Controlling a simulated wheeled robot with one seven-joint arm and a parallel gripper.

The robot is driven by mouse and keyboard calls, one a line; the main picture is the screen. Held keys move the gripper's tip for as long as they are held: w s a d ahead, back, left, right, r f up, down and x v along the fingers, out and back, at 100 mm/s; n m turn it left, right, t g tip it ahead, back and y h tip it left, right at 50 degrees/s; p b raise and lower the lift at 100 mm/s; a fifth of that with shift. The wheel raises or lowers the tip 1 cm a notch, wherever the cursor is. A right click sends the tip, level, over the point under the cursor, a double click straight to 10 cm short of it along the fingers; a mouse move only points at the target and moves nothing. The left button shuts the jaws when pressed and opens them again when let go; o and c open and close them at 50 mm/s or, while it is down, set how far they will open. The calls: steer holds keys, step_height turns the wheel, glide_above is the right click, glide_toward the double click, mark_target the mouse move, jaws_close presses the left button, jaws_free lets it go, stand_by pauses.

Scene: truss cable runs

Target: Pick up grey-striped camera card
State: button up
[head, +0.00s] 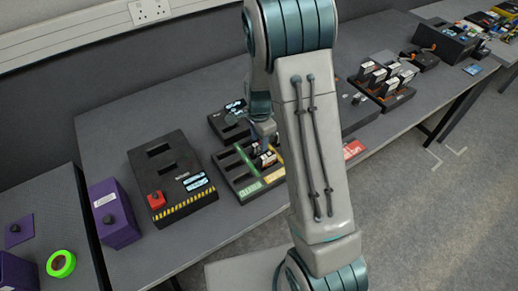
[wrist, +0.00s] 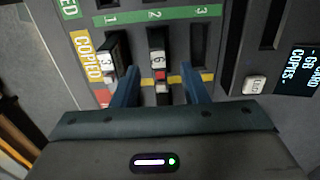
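My gripper (wrist: 159,76) is open above a dark card tray (wrist: 178,52), its two blue fingers apart on either side of slot 2. A dark card (wrist: 158,63) with a white and red label stands in slot 2 between the fingers, with a gap visible on each side. Another dark card (wrist: 110,62) with a white label stands in slot 1, left of the left finger. A grey stripe cannot be made out clearly on either card. In the head view my gripper (head: 264,132) is over the tray (head: 226,163), partly hidden by my arm.
Slot 3 looks empty. A box with a small display (wrist: 297,70) and a white key is right of the tray. In the head view, a black box with a red button (head: 172,178) and a purple box (head: 113,213) stand left; a rack of several cards (head: 385,80) stands right.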

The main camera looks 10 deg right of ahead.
steer(key=shift+f, duration=0.95)
jaws_close()
